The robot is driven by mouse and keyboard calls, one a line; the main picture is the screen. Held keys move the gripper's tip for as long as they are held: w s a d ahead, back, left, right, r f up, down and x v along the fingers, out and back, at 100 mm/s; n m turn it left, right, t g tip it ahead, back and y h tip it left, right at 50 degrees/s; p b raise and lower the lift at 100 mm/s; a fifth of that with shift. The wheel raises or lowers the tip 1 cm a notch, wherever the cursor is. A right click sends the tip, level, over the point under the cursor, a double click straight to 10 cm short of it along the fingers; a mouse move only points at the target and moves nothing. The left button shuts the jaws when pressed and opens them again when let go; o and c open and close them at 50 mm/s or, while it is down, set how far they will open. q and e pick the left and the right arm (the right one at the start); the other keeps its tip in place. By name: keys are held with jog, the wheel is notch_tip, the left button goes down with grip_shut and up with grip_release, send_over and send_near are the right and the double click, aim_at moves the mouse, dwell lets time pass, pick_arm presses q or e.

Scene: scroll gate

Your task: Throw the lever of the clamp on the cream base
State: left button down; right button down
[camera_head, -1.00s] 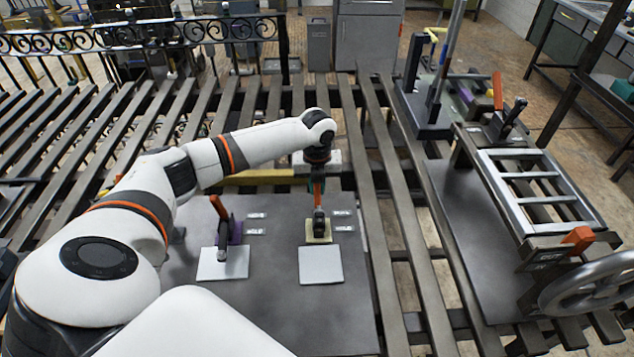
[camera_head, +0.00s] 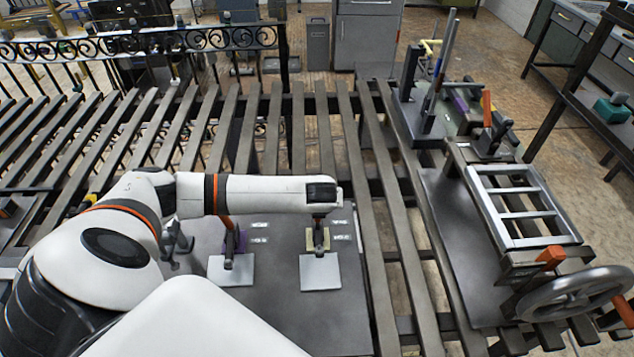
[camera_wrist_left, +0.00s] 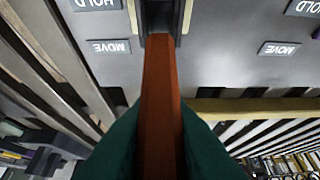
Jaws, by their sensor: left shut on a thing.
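The clamp on the cream base (camera_head: 310,240) stands on the dark plate, behind a pale square pad (camera_head: 320,272). In the left wrist view its orange-brown lever (camera_wrist_left: 160,75) runs from the dark clamp body toward the camera. My left gripper (camera_wrist_left: 160,130) has its green fingers shut on the lever, one on each side. In the head view my forearm and wrist hide the lever and the fingers. A second clamp on a purple base (camera_head: 240,242), with an orange lever (camera_head: 226,221), stands to the left behind its own pad (camera_head: 231,270). My right gripper is not in view.
MOVE and HOLD labels (camera_wrist_left: 108,46) lie beside the clamp. On the right stand a silver ladder-like frame (camera_head: 520,210), a grey handwheel (camera_head: 575,293) and another orange-levered device (camera_head: 490,125). Dark slats surround the plate.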

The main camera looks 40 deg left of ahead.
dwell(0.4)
pick_arm(q)
jog(key=c, duration=1.4)
grip_release()
jog(key=shift+o, duration=0.2)
jog(key=b+v, duration=0.2)
jog(key=v, duration=1)
jog(key=shift+d, duration=0.1)
jog(key=shift+c, duration=0.4)
